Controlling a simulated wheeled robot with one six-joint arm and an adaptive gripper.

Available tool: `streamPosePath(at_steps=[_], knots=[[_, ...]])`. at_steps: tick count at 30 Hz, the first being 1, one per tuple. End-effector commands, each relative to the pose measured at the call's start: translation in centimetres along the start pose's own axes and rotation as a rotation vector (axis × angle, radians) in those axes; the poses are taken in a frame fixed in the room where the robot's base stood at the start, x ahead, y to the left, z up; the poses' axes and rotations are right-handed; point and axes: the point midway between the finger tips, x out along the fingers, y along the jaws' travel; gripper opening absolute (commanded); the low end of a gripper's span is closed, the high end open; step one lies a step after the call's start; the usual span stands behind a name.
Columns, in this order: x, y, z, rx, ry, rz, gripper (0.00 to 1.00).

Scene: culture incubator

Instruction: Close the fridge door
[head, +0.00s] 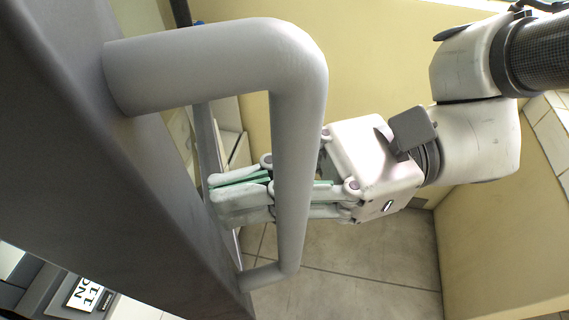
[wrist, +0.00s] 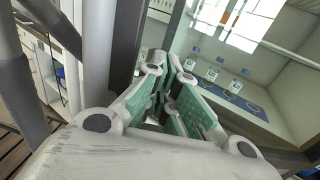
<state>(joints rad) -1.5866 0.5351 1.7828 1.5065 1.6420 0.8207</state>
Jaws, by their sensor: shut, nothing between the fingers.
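The dark grey fridge door (head: 75,150) fills the left of the head view, with a thick grey bar handle (head: 293,170) standing out from it. The door stands open; its edge (wrist: 128,50) and part of the handle (wrist: 22,95) show on the left in the wrist view. My gripper (head: 225,192) is behind the handle in the head view, its fingers pointing left toward the door. The handle hides part of the fingers. In the wrist view my gripper (wrist: 172,72) is shut and empty, close to the door's edge. I cannot tell whether it touches the door.
In the head view, tiled floor (head: 370,270) and yellowish walls (head: 380,55) lie beyond my arm.

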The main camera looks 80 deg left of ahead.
Motion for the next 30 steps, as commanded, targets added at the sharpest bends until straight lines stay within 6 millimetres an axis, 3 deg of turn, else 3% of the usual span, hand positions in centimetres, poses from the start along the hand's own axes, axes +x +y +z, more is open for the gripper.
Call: streamPosePath(at_steps=[9,15,30], knots=[[8.7,-0.2,0.0,-0.001,0.001,-0.119,0.00],[12.4,-0.8,-0.1,0.000,0.001,-0.122,0.00],[12.9,-1.0,0.0,0.001,0.001,-0.125,0.00]])
